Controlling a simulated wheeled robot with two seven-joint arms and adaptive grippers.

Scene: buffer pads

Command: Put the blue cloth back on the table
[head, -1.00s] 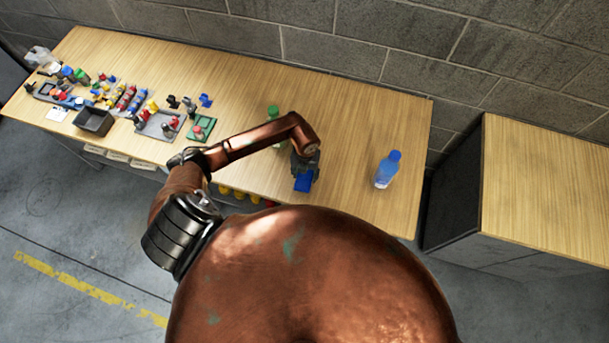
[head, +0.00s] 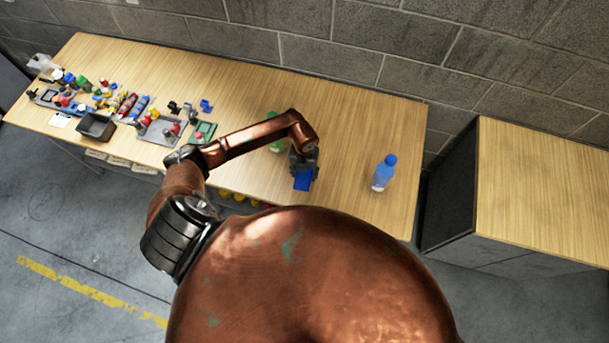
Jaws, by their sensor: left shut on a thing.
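The blue cloth (head: 303,180) hangs from my left gripper (head: 303,171), which is shut on it. Gripper and cloth show over the front part of the wooden table (head: 345,130). I cannot tell whether the cloth touches the table top. My left arm comes in from the left and partly hides the table's front edge. My right gripper is not in view.
A blue bottle (head: 384,173) stands right of the gripper. A green bottle (head: 277,144), partly hidden by my arm, stands behind. Trays, a black bin (head: 96,127) and several small parts crowd the table's left. A second cabinet (head: 540,190) stands right, across a gap. The table's back right is clear.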

